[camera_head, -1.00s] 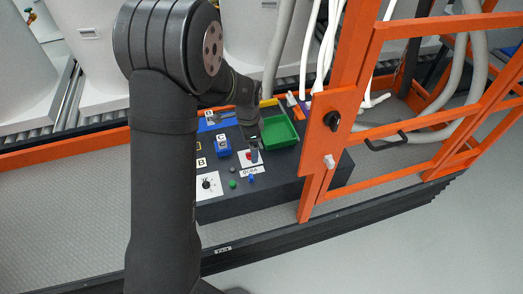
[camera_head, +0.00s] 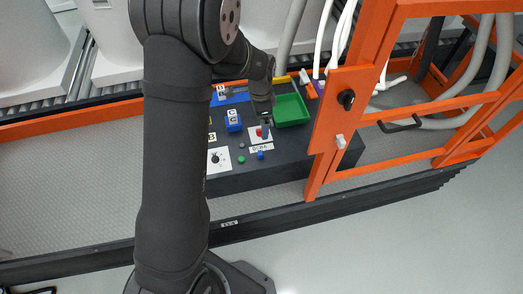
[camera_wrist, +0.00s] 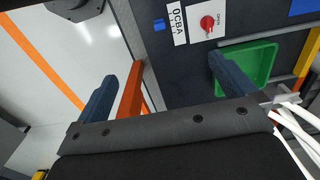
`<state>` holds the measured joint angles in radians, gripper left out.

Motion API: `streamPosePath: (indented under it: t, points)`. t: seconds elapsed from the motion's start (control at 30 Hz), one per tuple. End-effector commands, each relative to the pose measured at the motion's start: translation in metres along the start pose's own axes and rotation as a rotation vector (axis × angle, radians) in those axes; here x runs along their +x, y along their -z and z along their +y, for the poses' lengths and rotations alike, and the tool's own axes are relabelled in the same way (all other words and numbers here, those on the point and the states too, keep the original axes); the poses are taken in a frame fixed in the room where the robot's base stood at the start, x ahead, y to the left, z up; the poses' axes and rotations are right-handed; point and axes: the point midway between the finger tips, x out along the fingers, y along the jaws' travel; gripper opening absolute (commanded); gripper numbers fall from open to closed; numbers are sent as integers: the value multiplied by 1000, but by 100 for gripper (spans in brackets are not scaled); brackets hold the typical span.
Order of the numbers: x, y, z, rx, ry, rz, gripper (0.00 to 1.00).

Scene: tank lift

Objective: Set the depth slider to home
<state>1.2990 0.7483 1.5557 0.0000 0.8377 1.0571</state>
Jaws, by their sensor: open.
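A small blue slider knob (camera_head: 260,155) sits beside a white strip lettered 0CBA (camera_head: 259,148) on the dark panel. In the wrist view the blue knob (camera_wrist: 159,24) is next to the 0CBA strip (camera_wrist: 176,20) at the top; I cannot tell exactly which letter it lines up with. My gripper (camera_head: 266,122) hangs over the panel near the red knob, apart from the slider. In the wrist view my gripper (camera_wrist: 165,90) is open and empty, its two blue fingers wide apart.
A red rotary knob (camera_wrist: 207,21) is on a white plate by the slider. A green tray (camera_head: 290,110) and blue blocks (camera_head: 233,121) stand behind. A black dial (camera_head: 215,158) and a green button (camera_head: 241,160) are left. An orange frame (camera_head: 325,150) rises close on the right.

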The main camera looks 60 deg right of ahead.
Motion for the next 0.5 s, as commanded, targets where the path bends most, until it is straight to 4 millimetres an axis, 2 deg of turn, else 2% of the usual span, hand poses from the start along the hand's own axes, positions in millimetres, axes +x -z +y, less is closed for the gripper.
streamPosePath:
  t: [0.3,0.37,0.5]
  points:
    - [0,0,0,0,0,0,100]
    - [1,0,0,0,-1,0,90]
    - [14,-2,0,0,0,0,63]
